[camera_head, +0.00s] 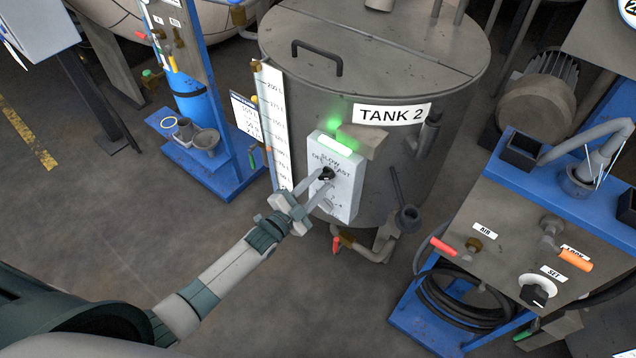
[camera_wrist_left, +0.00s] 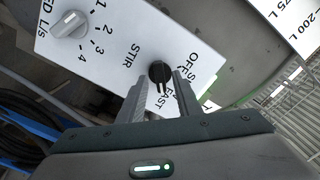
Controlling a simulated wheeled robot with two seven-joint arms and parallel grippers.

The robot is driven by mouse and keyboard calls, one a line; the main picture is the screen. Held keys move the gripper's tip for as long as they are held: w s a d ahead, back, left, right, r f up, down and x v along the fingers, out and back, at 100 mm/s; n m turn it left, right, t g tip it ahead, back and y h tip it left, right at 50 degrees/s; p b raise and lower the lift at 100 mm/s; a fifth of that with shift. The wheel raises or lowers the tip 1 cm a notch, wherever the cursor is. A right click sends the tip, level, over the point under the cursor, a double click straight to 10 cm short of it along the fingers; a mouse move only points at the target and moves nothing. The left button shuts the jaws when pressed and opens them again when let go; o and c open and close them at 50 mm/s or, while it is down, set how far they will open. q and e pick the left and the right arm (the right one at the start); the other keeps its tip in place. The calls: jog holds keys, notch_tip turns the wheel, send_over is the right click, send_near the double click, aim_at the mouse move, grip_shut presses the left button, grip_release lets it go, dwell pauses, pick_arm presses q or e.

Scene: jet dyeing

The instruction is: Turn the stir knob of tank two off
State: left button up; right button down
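The stir knob (camera_wrist_left: 159,71) is small and black, on the white control box (camera_head: 346,192) on the front of tank two (camera_head: 385,125). Labels reading OFF, SLOW and FAST stand around it, partly hidden. I cannot tell for sure which label it points at. A green lamp (camera_head: 335,146) glows on top of the box. My left gripper (camera_head: 319,184) is at the box. In the left wrist view its fingers (camera_wrist_left: 160,88) stand apart on either side of the knob, and I cannot tell whether they touch it. My right gripper is not in view.
A grey numbered dial (camera_wrist_left: 70,24) sits on the same box. A pipe with a black-handled valve (camera_head: 407,216) is right of the box. A blue cart with a control panel (camera_head: 540,235) stands at the right. A blue stand (camera_head: 207,170) is at the left. The floor between is open.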

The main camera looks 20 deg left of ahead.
pick_arm(q)
grip_shut()
